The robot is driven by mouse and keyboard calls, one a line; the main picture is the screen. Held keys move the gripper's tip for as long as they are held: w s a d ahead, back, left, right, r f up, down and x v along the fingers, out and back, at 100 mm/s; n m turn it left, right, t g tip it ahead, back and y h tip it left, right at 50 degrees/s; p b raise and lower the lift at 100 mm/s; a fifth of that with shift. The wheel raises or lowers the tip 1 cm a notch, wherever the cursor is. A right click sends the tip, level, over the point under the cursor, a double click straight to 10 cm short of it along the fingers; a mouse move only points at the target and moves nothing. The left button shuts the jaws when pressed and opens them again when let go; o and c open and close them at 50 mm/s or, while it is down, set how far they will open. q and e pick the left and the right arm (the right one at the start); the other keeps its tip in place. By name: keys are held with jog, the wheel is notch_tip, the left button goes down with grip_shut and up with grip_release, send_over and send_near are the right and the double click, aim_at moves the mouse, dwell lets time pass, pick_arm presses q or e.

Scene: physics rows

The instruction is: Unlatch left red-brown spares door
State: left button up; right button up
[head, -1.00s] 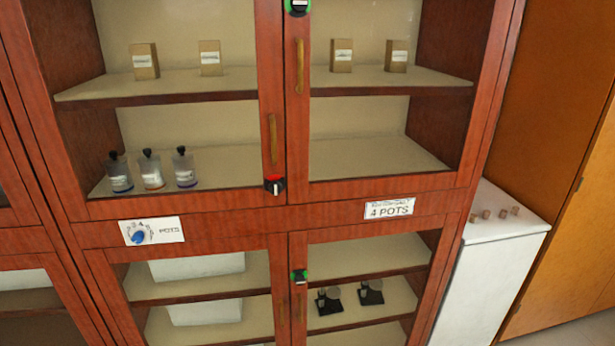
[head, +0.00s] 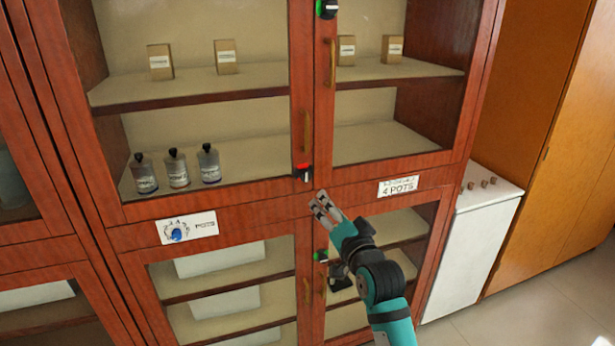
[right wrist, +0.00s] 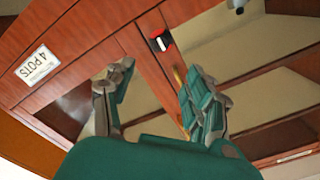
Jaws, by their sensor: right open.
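The red-brown cabinet has glazed doors above and below a middle rail. On the upper left door (head: 210,195), a latch with a red mark and dark knob (head: 303,171) sits at the lower right corner, below a brass handle (head: 307,130). The latch also shows in the right wrist view (right wrist: 160,41), with a white bar on its knob. My right gripper (head: 321,204) is open and empty, just below the latch in the head view. Its spread fingers show in the right wrist view (right wrist: 158,88), apart from the latch. My left gripper is out of view. No label reading "spares" is legible.
Green-marked latches sit on the upper right door (head: 327,9) and lower doors (head: 320,256). Bottles (head: 177,170) and small boxes (head: 160,62) stand behind glass. A white counter (head: 470,240) stands at right.

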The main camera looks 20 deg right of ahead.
aim_at(306, 177)
jog(key=w, duration=0.5)
jog(key=w+p, duration=0.1)
jog(key=w, duration=0.9)
jog(key=shift+w+a+p, duration=0.25)
jog(key=shift+a+p, duration=0.1)
jog(key=shift+a, duration=0.05)
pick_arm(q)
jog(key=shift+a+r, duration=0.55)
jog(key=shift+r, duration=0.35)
pick_arm(e)
grip_shut()
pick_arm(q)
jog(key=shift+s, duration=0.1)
